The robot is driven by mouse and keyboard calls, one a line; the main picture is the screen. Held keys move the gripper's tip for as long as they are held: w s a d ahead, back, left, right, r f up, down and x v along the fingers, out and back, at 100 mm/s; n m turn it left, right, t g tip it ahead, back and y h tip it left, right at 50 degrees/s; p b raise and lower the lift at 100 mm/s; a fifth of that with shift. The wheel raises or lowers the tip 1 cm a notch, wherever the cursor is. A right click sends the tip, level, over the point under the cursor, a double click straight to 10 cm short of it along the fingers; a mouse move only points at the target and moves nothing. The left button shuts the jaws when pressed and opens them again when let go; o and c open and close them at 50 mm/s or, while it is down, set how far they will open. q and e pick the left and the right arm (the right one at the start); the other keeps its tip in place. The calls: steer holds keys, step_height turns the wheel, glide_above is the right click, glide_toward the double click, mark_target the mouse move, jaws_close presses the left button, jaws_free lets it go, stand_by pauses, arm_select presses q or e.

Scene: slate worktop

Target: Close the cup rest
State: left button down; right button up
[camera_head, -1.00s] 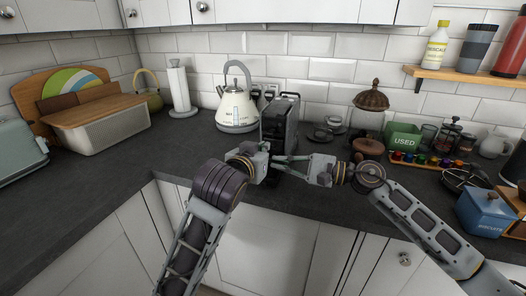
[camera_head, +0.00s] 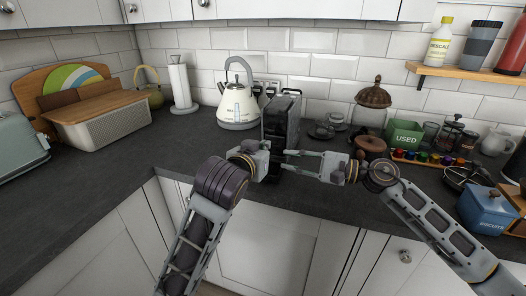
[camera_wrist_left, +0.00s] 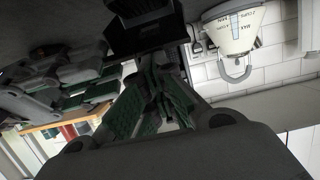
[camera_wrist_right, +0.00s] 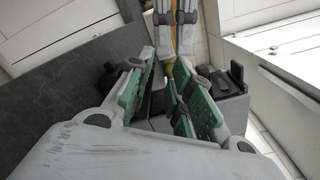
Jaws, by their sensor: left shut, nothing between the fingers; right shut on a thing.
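The dark coffee machine (camera_head: 282,118) stands at the worktop's front middle, upright, below the wall tiles. Its cup rest is low at the front and mostly hidden behind my grippers; I cannot tell its exact angle. My left gripper (camera_head: 271,163) is shut and empty at the machine's lower front; in the left wrist view its fingertips (camera_wrist_left: 155,76) are close to a black part of the machine (camera_wrist_left: 150,36). My right gripper (camera_head: 287,160) comes from the right, its fingers around a dark part low on the machine; the right wrist view shows its green-padded fingers (camera_wrist_right: 160,85) beside the machine's dark body.
A cream kettle (camera_head: 238,104) stands just left of the machine.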

steer(key=shift+v, duration=4.75)
